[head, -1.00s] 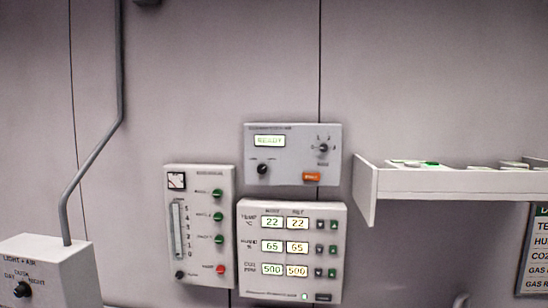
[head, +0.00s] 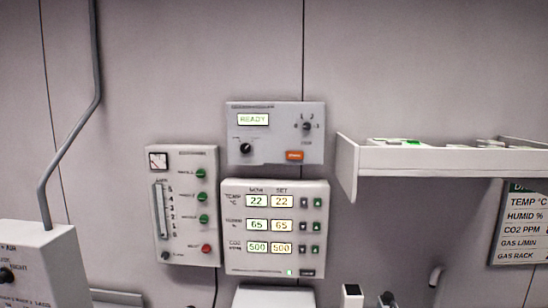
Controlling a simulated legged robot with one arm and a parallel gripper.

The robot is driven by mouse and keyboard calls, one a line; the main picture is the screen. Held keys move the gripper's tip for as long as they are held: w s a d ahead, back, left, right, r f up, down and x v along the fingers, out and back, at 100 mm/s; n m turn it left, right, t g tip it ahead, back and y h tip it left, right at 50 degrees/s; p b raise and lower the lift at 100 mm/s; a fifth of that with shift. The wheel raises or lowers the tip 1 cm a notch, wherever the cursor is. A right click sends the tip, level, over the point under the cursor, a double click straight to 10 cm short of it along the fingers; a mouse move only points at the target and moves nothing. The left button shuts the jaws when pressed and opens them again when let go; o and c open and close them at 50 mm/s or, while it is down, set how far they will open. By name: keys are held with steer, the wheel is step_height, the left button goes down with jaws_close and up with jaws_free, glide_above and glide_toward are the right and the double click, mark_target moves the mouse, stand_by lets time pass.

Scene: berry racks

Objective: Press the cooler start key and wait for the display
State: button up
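The upper grey panel (head: 276,134) is on the wall near the middle of the head view. Its display (head: 253,119) is lit and reads READY. An orange key (head: 295,156) is at its lower right; its label is too small to read. The panel has a dark knob (head: 246,148) at lower left and another knob (head: 307,126) at upper right. I cannot tell which key is the cooler start key from its lettering. My gripper is not in view.
Below is a panel (head: 275,273) showing 22, 65 and 500. A panel with green buttons (head: 182,150) is at left. A switch box (head: 45,262) is at lower left.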

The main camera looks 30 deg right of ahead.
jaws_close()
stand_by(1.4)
